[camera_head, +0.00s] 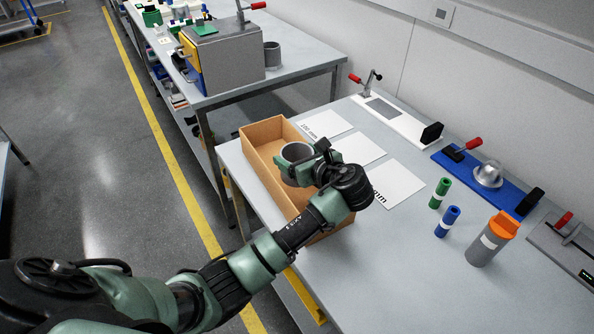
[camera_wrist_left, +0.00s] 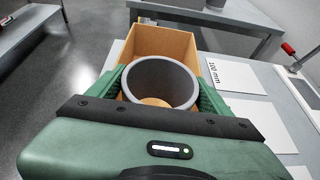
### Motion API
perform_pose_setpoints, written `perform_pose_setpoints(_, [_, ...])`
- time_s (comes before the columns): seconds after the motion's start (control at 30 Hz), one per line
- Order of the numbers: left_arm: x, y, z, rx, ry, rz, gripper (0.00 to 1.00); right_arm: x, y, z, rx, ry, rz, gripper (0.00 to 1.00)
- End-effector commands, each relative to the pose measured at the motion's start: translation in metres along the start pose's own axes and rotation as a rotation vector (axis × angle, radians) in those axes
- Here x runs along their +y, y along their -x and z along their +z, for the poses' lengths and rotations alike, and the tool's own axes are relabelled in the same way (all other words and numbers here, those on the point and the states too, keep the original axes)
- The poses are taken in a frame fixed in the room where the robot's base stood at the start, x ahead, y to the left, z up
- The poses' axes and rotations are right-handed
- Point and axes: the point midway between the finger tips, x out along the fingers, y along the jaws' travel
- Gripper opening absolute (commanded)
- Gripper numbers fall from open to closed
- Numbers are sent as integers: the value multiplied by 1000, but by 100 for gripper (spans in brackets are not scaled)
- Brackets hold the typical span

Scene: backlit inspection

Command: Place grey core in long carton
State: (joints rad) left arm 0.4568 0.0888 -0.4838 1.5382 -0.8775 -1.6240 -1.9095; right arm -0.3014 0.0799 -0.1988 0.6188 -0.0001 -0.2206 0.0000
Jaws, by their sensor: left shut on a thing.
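The grey core (camera_head: 297,153) is a short hollow tube, held upright by my left gripper (camera_head: 310,168). In the left wrist view the grey core (camera_wrist_left: 160,82) sits between the green fingers of my left gripper (camera_wrist_left: 160,90), with brown cardboard visible through its bore. The long carton (camera_head: 262,133) is an open tan box along the left edge of the table. It also shows in the left wrist view (camera_wrist_left: 165,42). The core is over the carton's opening; I cannot tell how high its lower end is. My right gripper is not in view.
White cards (camera_head: 326,124) lie right of the carton. Green (camera_head: 440,192) and blue (camera_head: 447,221) cylinders and a grey cylinder with an orange top (camera_head: 490,240) stand on the table (camera_head: 400,290). Clamp fixtures (camera_head: 487,178) line the wall side. Another bench (camera_head: 310,60) stands behind.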

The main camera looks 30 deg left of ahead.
Motion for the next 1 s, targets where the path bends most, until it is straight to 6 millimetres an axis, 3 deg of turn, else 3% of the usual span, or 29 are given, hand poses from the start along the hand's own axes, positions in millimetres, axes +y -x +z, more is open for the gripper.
perform_pose_setpoints(0.23, [-1, -7, -17, 0, 0, -1, 34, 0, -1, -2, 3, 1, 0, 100])
perform_pose_setpoints(0.5, [-1, -21, -50, 0, 0, -1, 34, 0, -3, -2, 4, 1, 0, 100])
perform_pose_setpoints(0.83, [-1, -22, -52, 0, 1, -1, 34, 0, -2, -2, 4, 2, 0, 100])
perform_pose_setpoints(0.87, [-1, -22, -53, 0, 1, -1, 82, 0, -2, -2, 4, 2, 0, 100])
perform_pose_setpoints(0.9, [-1, -22, -53, 0, 1, -1, 89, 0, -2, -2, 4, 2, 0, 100])
perform_pose_setpoints(1.0, [-1, -22, -53, 0, 1, -1, 89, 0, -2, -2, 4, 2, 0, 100])
